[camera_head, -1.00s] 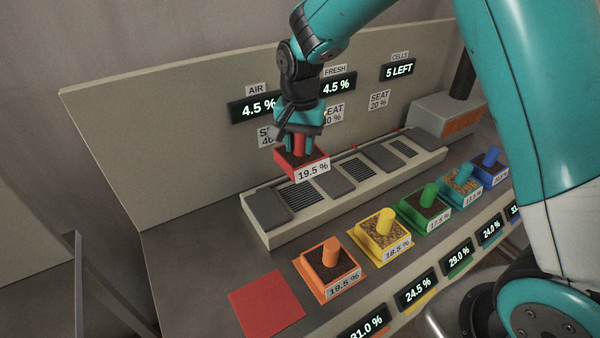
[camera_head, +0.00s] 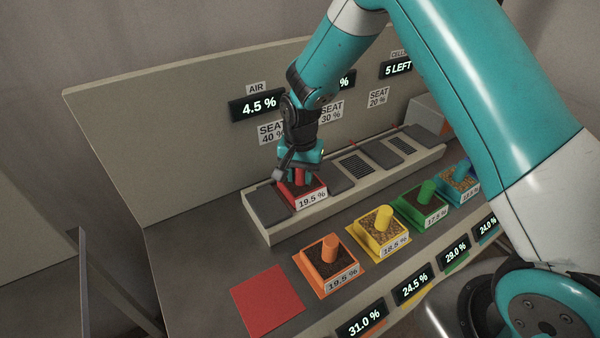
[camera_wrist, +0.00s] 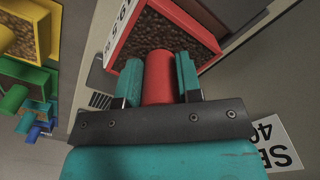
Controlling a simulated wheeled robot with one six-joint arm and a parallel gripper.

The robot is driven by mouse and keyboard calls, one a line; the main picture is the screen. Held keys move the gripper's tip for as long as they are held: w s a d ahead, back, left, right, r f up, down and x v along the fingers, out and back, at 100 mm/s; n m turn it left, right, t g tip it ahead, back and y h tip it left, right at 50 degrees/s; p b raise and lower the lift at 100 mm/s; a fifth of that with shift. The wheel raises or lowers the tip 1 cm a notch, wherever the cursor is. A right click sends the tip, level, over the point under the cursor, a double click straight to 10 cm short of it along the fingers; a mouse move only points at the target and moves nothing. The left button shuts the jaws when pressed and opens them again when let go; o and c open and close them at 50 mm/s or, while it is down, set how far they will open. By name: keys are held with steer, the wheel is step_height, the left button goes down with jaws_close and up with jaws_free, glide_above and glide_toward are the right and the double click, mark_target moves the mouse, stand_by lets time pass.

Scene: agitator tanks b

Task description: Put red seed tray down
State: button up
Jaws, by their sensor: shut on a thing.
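The red seed tray (camera_head: 314,202) is filled with brown seed or soil and has a front label reading 19.5 %. In the head view it is at the leftmost vented seat of the long beige unit, below the SEAT 40 % sign (camera_head: 271,132). Whether it touches the seat or hovers just above it, I cannot tell. My gripper (camera_head: 300,176) is shut on the tray's red post. The wrist view shows the red post (camera_wrist: 159,78) between the two teal fingers, with the tray (camera_wrist: 187,66) beyond. The seat's grille under the tray is hidden.
The beige unit (camera_head: 259,233) has another bare vented seat (camera_head: 355,166) to the right. A red mat (camera_head: 267,301) lies empty at the front left. Orange (camera_head: 329,268), yellow (camera_head: 380,236), green (camera_head: 421,210) and teal (camera_head: 459,184) trays stand in a row in front. A panel rises behind.

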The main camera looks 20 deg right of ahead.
steer(key=o, duration=1)
steer(key=shift+o, duration=0.2)
step_height(320, 180, up, 12)
steer(key=shift+b, duration=1.15)
steer(key=s+a+r+n+y, duration=0.1)
steer(key=s+r+n, duration=0.2)
steer(key=s, duration=0.6)
steer(key=s+a+r+n+y, duration=0.1)
steer(key=s+a+r+n, duration=0.1)
steer(key=s+n, duration=0.4)
steer(key=s+a+r+n+y, duration=0.1)
steer(key=s+n, duration=0.4)
steer(key=s, duration=0.8)
step_height(320, 180, up, 3)
steer(key=shift+a+f+y, duration=0.1)
steer(key=shift+a+y, duration=0.3)
steer(key=shift+y, duration=0.2)
